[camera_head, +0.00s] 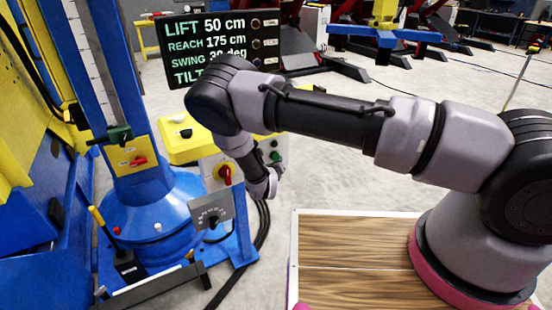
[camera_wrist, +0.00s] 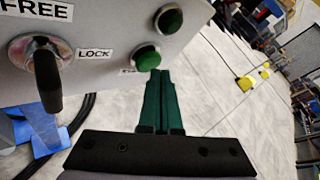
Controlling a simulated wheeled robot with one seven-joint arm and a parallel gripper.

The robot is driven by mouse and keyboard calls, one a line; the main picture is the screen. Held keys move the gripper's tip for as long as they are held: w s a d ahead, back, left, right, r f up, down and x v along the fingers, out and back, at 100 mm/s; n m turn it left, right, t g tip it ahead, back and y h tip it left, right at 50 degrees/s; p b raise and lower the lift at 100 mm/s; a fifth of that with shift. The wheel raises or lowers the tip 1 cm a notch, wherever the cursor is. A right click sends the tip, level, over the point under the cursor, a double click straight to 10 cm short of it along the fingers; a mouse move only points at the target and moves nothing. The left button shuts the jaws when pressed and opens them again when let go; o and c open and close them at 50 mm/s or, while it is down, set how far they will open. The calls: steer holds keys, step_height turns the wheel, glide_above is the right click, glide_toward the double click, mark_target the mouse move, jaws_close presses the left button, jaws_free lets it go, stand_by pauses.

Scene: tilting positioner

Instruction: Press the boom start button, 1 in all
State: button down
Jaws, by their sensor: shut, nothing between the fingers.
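Two round green buttons sit on a grey panel in the wrist view, an upper one (camera_wrist: 168,19) and a lower one (camera_wrist: 148,57). I cannot read a boom start label on either; the small label beside the lower one is partly hidden. My gripper (camera_wrist: 157,74) is shut and empty, its dark green fingers pointing at the panel just below and right of the lower button. I cannot tell whether the fingertips touch it. In the head view, the end of my arm is beside the control box (camera_head: 205,170), and my fingertips are hard to make out.
A black lever switch (camera_wrist: 48,75) marked FREE and LOCK is left of the buttons. A red rotary switch (camera_head: 224,174) is on the box. A display (camera_head: 222,45) stands behind. The blue positioner column (camera_head: 150,205) is at left; cables lie on the floor.

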steer(key=shift+w+a, duration=0.25)
steer(key=shift+w, duration=0.15)
stand_by(0.6)
steer(key=shift+s, duration=0.1)
steer(key=shift+s+d, duration=0.5)
steer(key=shift+s, duration=0.15)
steer(key=s+d, duration=0.1)
steer(key=s, duration=0.1)
steer(key=s+d, duration=0.1)
steer(key=s, duration=0.1)
steer(key=shift+d, duration=0.4)
steer(key=shift+s, duration=0.1)
stand_by(0.4)
